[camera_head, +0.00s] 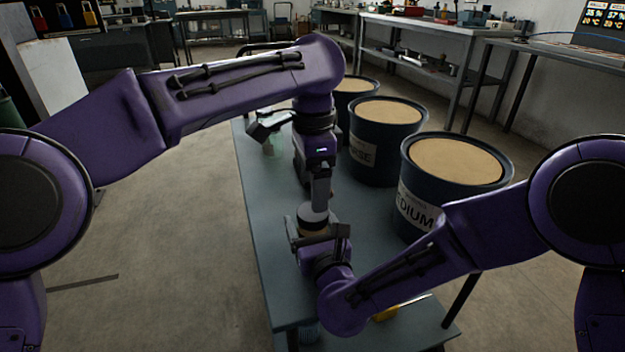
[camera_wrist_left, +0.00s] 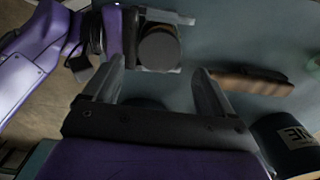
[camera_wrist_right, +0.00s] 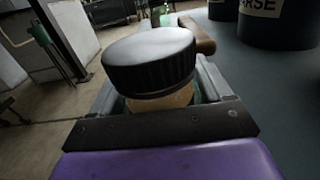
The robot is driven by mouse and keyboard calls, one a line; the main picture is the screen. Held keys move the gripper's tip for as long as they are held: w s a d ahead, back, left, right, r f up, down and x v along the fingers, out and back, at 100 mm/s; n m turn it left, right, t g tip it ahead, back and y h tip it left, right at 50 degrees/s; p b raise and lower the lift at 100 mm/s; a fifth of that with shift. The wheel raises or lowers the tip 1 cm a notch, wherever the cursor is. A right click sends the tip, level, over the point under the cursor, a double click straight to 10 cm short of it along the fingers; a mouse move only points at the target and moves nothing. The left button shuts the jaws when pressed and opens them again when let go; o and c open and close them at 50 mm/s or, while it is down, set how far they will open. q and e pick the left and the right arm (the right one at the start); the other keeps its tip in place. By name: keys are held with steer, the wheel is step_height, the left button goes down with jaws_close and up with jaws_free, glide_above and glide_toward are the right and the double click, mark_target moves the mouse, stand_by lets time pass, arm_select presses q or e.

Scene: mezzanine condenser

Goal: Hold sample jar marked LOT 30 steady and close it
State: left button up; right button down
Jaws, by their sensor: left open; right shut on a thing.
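The sample jar (camera_wrist_right: 160,101) stands upright in my right gripper (camera_head: 318,238), tan contents showing under a black ribbed lid (camera_wrist_right: 150,62) with a grey top. The lid sits on the jar's mouth; I cannot tell whether it is screwed down. No lot mark is readable. The lid also shows in the head view (camera_head: 313,213) and the left wrist view (camera_wrist_left: 160,48). My right gripper is shut around the jar body below the lid. My left gripper (camera_head: 320,190) is open and empty, pointing down above the lid; in its wrist view the lid lies beyond the fingertips.
A brown-handled tool (camera_wrist_left: 250,82) lies on the table (camera_head: 262,210). A greenish container (camera_head: 272,146) stands farther back. A yellow object (camera_head: 384,313) lies near the front.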

arm_select(q)
step_height(320, 180, up, 3)
steer(key=n, duration=0.5)
steer(key=shift+f, duration=0.2)
steer(key=shift+f, duration=0.1)
step_height(320, 180, down, 8)
steer(key=shift+r, duration=0.1)
steer(key=shift+c, duration=0.3)
steer(key=c, duration=1.1)
steer(key=shift+o, duration=0.2)
steer(key=o, duration=1.2)
